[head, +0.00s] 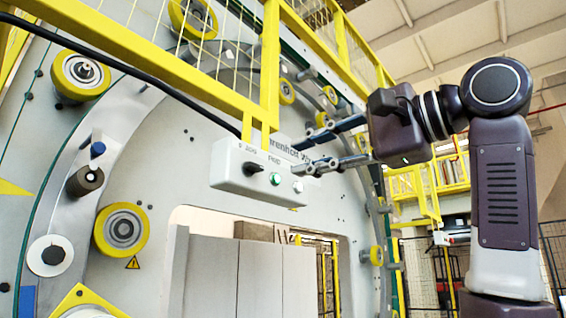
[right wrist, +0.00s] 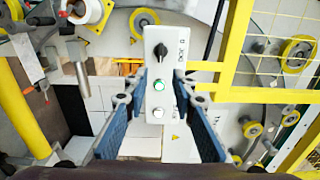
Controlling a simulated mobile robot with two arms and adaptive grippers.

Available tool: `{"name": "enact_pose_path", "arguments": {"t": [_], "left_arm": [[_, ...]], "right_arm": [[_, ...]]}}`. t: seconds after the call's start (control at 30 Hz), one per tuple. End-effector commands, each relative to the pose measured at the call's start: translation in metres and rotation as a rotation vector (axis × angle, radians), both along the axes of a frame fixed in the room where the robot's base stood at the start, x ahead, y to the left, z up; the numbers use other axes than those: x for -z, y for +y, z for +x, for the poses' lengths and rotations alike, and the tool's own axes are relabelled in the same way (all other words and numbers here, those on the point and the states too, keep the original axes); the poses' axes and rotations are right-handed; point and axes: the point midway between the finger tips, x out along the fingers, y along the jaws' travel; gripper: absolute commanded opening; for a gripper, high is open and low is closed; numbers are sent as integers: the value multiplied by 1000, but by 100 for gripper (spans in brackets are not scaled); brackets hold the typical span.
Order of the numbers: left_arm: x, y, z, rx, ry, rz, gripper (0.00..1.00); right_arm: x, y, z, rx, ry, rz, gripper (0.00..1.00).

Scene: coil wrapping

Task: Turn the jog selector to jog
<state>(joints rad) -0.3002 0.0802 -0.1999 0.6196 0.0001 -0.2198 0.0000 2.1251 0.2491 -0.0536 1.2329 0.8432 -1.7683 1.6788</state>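A light grey control box (head: 235,165) hangs below the yellow railing on the big machine face; it also shows in the right wrist view (right wrist: 169,72). It carries a black selector knob (head: 253,168) beside a JOG label, a green-ringed button (head: 276,179) and a pale button (head: 297,187). In the right wrist view the knob (right wrist: 160,50) lies beyond the fingertips; its pointing direction is too small to tell. My right gripper (head: 306,152) is open and empty, its two fingers pointing at the box's right end. My left gripper is out of view.
A yellow railing with mesh (head: 212,92) runs just above the box, and a black cable (head: 150,75) drops to it. Yellow rollers (head: 121,229) stand out from the machine face. A rectangular opening (head: 255,230) lies below the box.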

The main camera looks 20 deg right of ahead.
Motion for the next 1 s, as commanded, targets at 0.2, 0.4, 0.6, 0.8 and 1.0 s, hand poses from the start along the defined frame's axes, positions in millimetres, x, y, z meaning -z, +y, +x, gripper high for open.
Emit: {"name": "enact_pose_path", "arguments": {"t": [0.2,0.4,0.6,0.8,1.0], "left_arm": [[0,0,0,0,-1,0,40],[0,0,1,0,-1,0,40],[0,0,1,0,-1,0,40],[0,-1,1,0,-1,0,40],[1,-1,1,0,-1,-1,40]], "right_arm": [[0,-13,-21,-1,0,0,24],[0,-15,-24,-1,1,-1,24],[0,-15,-24,-1,0,0,24],[0,-15,-23,-1,0,0,24],[16,-15,6,9,24,-6,24]]}}
